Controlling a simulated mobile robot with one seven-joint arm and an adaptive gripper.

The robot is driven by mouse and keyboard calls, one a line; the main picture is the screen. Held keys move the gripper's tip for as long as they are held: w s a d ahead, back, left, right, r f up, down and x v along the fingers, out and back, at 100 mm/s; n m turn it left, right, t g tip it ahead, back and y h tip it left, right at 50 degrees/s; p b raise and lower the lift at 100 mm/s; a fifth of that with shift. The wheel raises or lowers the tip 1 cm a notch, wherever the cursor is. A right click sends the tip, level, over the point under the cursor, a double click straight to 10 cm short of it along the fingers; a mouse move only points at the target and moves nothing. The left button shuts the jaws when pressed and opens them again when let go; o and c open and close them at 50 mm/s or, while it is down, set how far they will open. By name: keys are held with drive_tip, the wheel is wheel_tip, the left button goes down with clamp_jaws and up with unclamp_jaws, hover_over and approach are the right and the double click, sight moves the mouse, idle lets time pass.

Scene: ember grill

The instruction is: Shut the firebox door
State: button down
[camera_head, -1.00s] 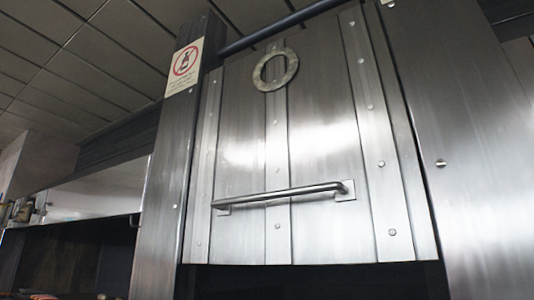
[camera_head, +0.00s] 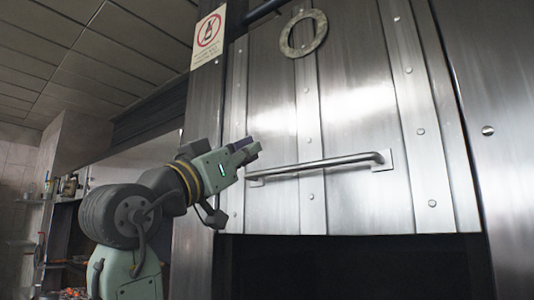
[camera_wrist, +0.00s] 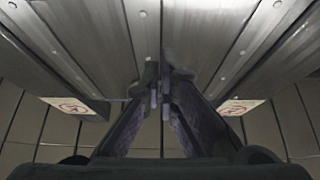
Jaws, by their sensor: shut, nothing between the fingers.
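The firebox door (camera_head: 350,105) is a riveted steel panel with a horizontal bar handle (camera_head: 330,163) across its lower part and a round ring (camera_head: 303,33) near its top. A dark opening (camera_head: 350,268) shows below its bottom edge. My gripper (camera_head: 254,149) is shut and empty, in front of the door's left side, just above the handle's left end. I cannot tell whether it touches the door or handle. In the wrist view the closed fingers (camera_wrist: 160,95) point toward riveted steel surfaces.
A steel post with a warning sign (camera_head: 208,38) stands left of the door. A plain steel panel (camera_head: 490,100) flanks the right side. Shelves with small items (camera_head: 68,188) stand far left. The area in front of the door's right half looks clear.

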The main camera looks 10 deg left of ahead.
drive_tip(key=p+x, duration=0.5)
drive_tip(key=x, duration=0.5)
drive_tip(key=f, duration=0.4)
drive_tip(key=shift+w, duration=0.2)
drive_tip(key=shift+f, duration=0.15)
